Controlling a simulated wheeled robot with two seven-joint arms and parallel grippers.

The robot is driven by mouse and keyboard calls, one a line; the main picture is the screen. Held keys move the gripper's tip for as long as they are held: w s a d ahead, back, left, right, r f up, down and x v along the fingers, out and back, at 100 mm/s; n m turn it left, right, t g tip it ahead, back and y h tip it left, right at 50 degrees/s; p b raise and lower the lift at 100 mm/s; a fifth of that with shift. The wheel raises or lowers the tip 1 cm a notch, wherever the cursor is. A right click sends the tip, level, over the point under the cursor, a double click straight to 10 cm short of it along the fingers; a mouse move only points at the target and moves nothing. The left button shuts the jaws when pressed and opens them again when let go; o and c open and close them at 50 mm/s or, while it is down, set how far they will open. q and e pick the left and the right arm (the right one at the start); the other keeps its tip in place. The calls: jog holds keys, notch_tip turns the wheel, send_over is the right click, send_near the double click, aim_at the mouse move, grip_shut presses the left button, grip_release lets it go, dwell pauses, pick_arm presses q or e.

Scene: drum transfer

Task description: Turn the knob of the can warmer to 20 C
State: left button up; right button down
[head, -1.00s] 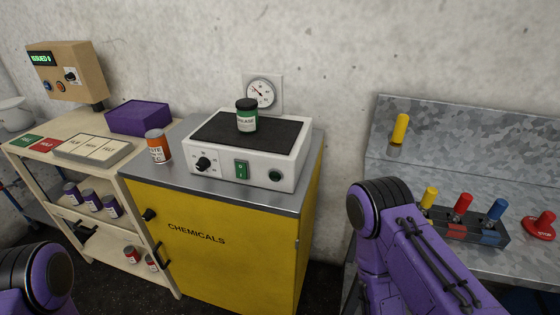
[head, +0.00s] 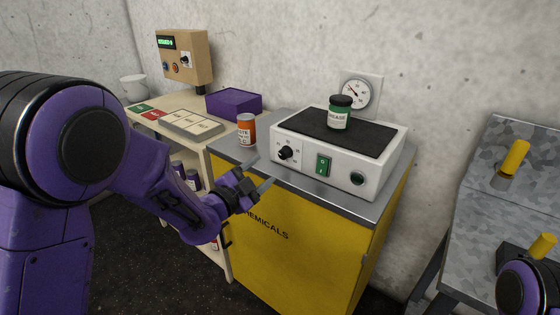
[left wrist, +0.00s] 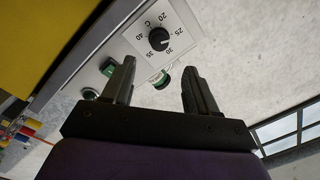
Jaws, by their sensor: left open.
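The can warmer (head: 390,160) is a white box with a black top, standing on the yellow cabinet. Its black knob (head: 285,153) is at the left of its front panel. The knob (left wrist: 158,39) also shows in the left wrist view, inside a scale from 20 to 40 C. Its pale pointer mark seems to face the 30 to 35 side; the exact reading is too small to tell. My left gripper (head: 258,174) is open and empty, in front of and below the knob, apart from it. Its two fingers (left wrist: 158,88) are spread in the left wrist view. My right gripper is out of view.
A green can (head: 340,116) stands on the warmer and an orange can (head: 246,131) to its left. A green switch (head: 323,165) is right of the knob. A wall gauge (head: 356,93) hangs behind.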

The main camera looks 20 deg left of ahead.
aim_at(282, 156)
pick_arm(q)
jog(key=p+x, duration=0.2)
jog(key=x, duration=0.6)
jog(key=shift+w, duration=0.3)
jog(key=shift+w+d+f, duration=0.2)
jog(key=shift+w, duration=0.3)
jog(key=c, duration=1.1)
